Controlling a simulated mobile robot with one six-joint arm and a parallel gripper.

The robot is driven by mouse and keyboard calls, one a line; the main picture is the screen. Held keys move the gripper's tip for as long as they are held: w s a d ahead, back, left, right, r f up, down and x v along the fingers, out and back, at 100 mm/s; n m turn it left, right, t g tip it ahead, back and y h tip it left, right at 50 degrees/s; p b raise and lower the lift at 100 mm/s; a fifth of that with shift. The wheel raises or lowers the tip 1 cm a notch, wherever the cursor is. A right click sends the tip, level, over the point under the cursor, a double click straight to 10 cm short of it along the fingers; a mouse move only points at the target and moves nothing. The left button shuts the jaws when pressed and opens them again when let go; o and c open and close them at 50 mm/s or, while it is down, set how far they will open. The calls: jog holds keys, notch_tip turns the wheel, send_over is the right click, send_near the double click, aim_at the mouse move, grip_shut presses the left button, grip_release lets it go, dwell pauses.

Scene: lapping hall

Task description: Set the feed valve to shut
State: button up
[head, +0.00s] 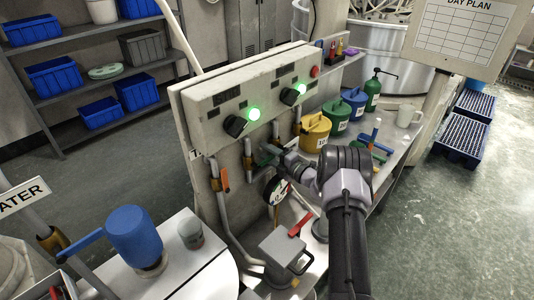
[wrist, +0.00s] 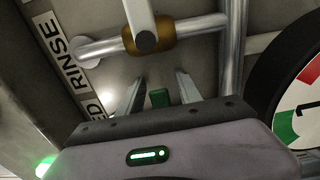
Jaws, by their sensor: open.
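My gripper (wrist: 159,90) is open, its two fingers pointing at the pipework below the control panel.
A panel (head: 245,92) with two lit green lamps and black knobs is above the pipes. An orange-handled valve (head: 224,180) is to the left. A dial gauge (wrist: 300,95) is close on the right.

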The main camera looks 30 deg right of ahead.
jog(key=p+v, duration=0.2)
jog(key=v, duration=1.5)
jog(key=shift+s+p, duration=0.2)
jog(key=shift+p, duration=0.1)
jog(key=shift+r, duration=0.1)
